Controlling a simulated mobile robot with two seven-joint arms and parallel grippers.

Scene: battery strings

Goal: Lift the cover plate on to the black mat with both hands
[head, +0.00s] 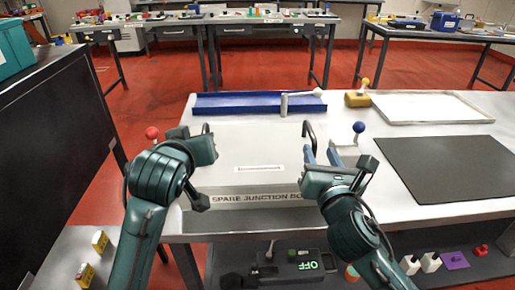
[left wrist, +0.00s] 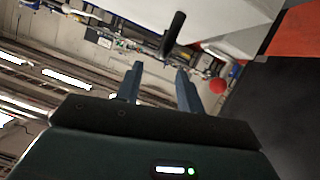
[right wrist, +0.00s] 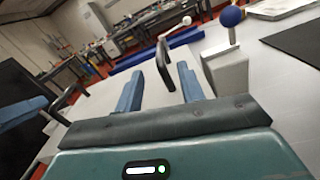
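The cover plate (head: 250,150) is a pale flat plate with a small label, lying on the box marked SPARE JUNCTION BOX (head: 258,199). It has a dark handle on its left (head: 206,128) and one on its right (head: 310,134). The black mat (head: 450,167) lies flat and bare on the right of the table. My right gripper (right wrist: 160,78) is open, its blue fingers just short of the right handle (right wrist: 164,58). My left gripper (left wrist: 159,75) is open, with the left handle (left wrist: 174,34) beyond its fingertips. In the head view its fingers are mostly hidden.
A blue tray (head: 235,104) lies behind the plate, with a grey post near it. A blue-knobbed lever (head: 358,128) stands right of the plate, and a red knob (head: 152,133) shows left. A white tray (head: 430,108) lies behind the mat. A low shelf holds bottles (head: 430,263).

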